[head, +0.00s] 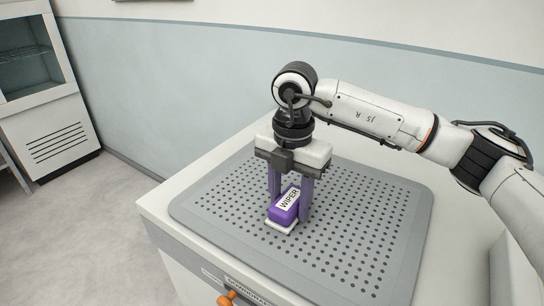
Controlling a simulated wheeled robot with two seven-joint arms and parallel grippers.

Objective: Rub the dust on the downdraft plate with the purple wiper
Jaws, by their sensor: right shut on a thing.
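The purple wiper (284,210), with a white label reading WIPER and a pale pad beneath, is at the left-middle of the downdraft plate (383,272). My right gripper (289,198) points down and is shut on the wiper, with a purple finger on each side. The pad appears to be on the plate or very close above it; the contact is hard to tell. The plate is grey with rows of dark holes. I cannot make out any dust on it. My left gripper is not in view.
The plate lies on a white bench (160,203) with an orange knob (226,299) on its front. A white cabinet (45,110) stands at the far left. A wall (180,95) runs behind the bench. The plate around the wiper is clear.

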